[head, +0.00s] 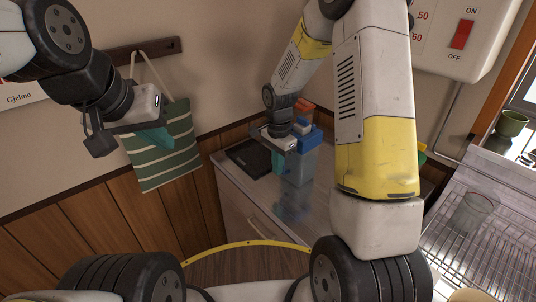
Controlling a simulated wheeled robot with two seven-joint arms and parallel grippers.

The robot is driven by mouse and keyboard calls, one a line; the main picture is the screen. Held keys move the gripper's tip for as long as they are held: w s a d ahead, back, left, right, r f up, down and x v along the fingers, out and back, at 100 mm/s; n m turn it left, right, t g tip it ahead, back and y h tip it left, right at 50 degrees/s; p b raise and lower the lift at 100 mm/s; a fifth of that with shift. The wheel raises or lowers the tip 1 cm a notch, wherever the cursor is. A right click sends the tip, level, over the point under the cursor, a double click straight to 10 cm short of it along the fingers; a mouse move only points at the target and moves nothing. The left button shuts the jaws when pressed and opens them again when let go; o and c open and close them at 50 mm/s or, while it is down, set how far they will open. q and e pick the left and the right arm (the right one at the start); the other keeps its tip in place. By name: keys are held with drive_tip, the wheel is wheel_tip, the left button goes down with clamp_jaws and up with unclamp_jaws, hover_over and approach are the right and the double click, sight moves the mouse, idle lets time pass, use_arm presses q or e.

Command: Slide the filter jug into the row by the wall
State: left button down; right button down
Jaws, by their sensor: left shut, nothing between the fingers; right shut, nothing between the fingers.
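The filter jug (302,167), a clear body with a blue lid, stands upright on the grey counter (312,211) near the back wall. My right gripper (278,162), with teal fingers, is shut and empty right beside the jug's left side. I cannot tell whether it touches the jug. Behind the jug, an orange-red item (304,106) and other small blue and white parts show close to the wall; their shapes are partly hidden. My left gripper (152,139) is shut and empty, raised at the left in front of the striped bag.
A black tray (249,158) lies on the counter left of the jug. A green striped bag (166,160) hangs from a wall rail. At the right, a wire rack (500,250) holds a clear glass (472,212). My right arm hides the counter's right part.

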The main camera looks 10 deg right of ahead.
drive_tip(key=w+d, duration=0.6)
drive_tip(key=d, duration=0.4)
drive_tip(key=w+d, duration=0.6)
drive_tip(key=d, duration=0.3)
drive_tip(key=shift+w+d, duration=0.4)
